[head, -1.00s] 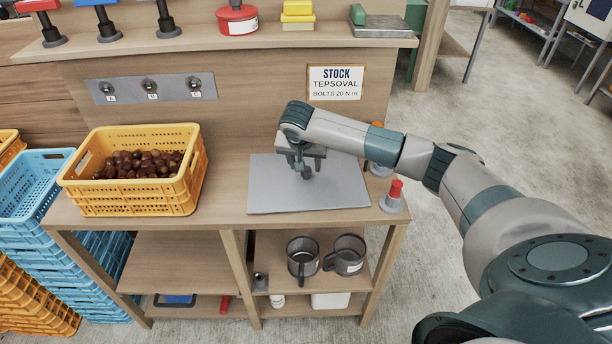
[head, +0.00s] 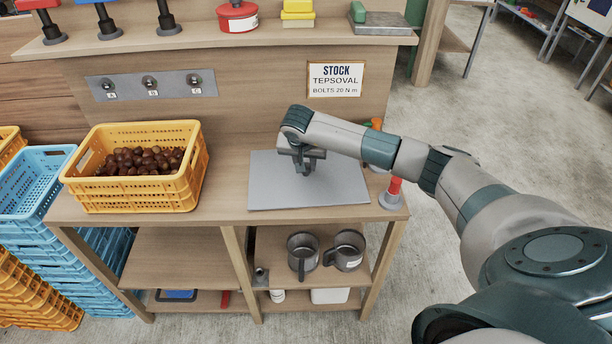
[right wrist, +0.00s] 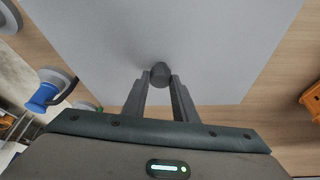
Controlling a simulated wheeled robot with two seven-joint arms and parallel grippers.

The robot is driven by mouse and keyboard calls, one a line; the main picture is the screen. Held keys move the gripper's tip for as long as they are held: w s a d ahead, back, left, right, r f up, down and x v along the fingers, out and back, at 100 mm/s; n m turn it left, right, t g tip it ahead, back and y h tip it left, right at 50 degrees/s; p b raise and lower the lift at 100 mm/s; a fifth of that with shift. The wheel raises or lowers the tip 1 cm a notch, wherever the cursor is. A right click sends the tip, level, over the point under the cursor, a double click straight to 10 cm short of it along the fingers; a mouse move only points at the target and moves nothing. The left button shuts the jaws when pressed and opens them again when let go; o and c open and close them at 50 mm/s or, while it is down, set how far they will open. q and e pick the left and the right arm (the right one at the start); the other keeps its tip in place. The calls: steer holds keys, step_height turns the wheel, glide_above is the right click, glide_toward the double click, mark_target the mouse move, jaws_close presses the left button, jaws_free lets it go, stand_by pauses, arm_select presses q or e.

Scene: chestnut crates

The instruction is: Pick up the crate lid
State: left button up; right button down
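The crate lid (head: 340,190) is a flat grey panel lying on the bench top, right of the yellow crate (head: 135,200) of chestnuts. It fills much of the right wrist view (right wrist: 225,35). Its dark round knob (right wrist: 160,72) shows between my right fingertips, with what looks like a thin gap on each side. My right gripper (head: 305,168) points down over the middle of the lid and is open around the knob. In the head view the fingers mostly hide the knob. My left gripper is not in view.
A red-topped grey piece (head: 394,192) stands at the lid's right, with an orange-topped one behind. A back panel with a STOCK sign (head: 335,80) rises behind the lid. Bare bench top lies between crate and lid. Two grey mugs (head: 303,255) stand on the shelf below.

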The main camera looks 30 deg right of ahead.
steer(key=shift+r, duration=0.15)
step_height(320, 180, up, 10)
steer(key=b, duration=0.4)
stand_by(0.3)
stand_by(0.4)
